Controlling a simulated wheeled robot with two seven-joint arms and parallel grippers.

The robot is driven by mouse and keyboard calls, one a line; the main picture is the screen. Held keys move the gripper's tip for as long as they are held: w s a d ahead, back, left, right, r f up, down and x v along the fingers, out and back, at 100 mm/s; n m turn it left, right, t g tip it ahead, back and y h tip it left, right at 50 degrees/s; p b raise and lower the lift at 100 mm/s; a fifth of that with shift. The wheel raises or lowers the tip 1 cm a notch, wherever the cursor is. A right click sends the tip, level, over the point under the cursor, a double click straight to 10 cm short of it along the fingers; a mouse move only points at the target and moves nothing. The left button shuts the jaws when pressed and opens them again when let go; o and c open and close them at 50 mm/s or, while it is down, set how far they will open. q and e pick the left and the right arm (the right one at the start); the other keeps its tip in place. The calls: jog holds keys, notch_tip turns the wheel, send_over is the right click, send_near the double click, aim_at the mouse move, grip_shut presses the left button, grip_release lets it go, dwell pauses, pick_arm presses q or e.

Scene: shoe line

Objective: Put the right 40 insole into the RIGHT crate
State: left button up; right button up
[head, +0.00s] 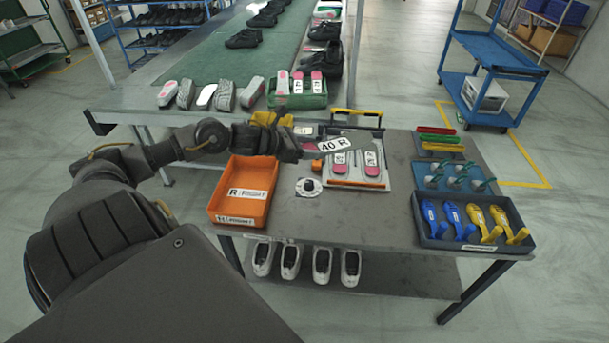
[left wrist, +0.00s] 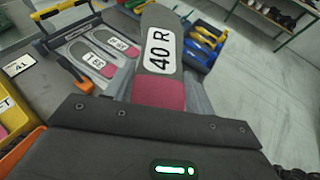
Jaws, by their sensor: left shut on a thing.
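My left gripper (head: 303,150) is shut on the right 40 insole (head: 352,141), a dark grey insole with a white "40 R" label. It is held above the table, toe pointing away from the gripper. In the left wrist view, the insole (left wrist: 160,55) shows its label and a dark pink heel part by the gripper. The RIGHT crate (head: 240,213) is an orange open box marked "R RIGHT" at the table's left front; it looks empty. The gripper and insole are to the right of and above it. My right gripper is in neither view.
A tray (head: 377,184) with two labelled insoles lies below the held insole. A yellow crate (head: 262,117) is partly hidden behind my left arm. A dark tray (head: 430,240) with blue and yellow tools stands at right.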

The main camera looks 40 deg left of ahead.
pick_arm(q)
jog(key=w+a+r+n+t+y, duration=0.1)
jog(key=w+a+r+n+y, duration=0.3)
jog(key=w, duration=0.5)
jog(key=w+a+r+n+y, duration=0.25)
jog(key=w+a, duration=0.35)
jog(key=w, duration=0.4)
jog(key=s+a+f+n+g+y, duration=0.2)
jog(key=s+a+f+n+y, duration=0.45)
jog(key=s+f, duration=0.45)
jog(key=s+d+r+m+t+h+b, duration=0.1)
jog(key=d+r+m+h, duration=0.3)
jog(key=d, duration=1.2)
jog(key=s+d+r+m+t+h, duration=0.15)
jog(key=d+r, duration=0.45)
jog(key=d, duration=1)
jog(key=s+d+f+m+h+b, duration=0.2)
jog(key=s+d+b, duration=0.2)
jog(key=d+b, duration=0.3)
jog(key=shift+b, duration=1)
